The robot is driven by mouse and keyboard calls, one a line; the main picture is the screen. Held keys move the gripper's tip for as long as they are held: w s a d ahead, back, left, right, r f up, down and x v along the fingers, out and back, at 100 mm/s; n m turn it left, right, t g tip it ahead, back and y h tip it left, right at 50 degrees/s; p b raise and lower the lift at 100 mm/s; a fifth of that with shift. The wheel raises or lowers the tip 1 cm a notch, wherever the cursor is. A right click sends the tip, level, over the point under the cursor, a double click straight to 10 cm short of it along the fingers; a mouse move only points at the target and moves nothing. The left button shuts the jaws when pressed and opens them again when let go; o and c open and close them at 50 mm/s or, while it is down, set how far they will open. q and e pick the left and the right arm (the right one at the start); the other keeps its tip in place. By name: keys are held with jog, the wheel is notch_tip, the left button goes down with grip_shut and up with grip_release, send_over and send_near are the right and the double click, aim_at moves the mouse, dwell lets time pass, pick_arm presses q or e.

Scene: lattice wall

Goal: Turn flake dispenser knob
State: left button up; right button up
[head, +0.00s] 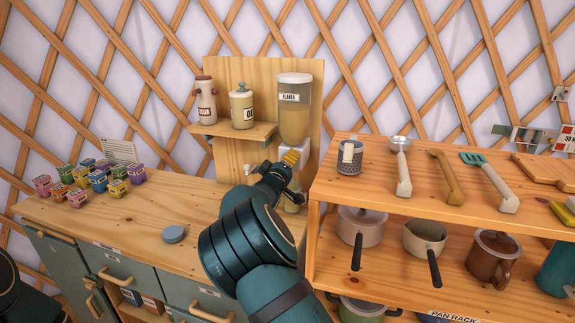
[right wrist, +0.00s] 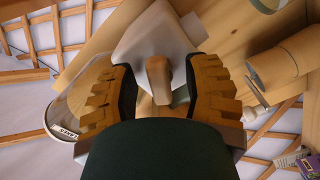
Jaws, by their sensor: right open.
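The flake dispenser (head: 294,110) is a clear hopper with a FLAKES label and a white lower housing, mounted on a wooden back panel. Its hopper and label also show, turned on their side, in the right wrist view (right wrist: 88,92). My right gripper (head: 291,158) is in front of the dispenser's lower part, hiding the knob in the head view. In the right wrist view, the tan knob (right wrist: 158,76) on the white housing (right wrist: 152,38) sits between the two open ribbed fingers, with visible gaps on both sides. My left gripper is out of view.
A small shelf (head: 232,132) left of the dispenser holds two jars. A wooden rack (head: 420,150) with utensils and pans stands close on the right. Several small colored boxes and a grey round lid (head: 173,235) are on the counter (head: 120,220), whose middle is mostly clear.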

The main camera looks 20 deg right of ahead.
jog(key=shift+o, duration=0.2)
grip_shut()
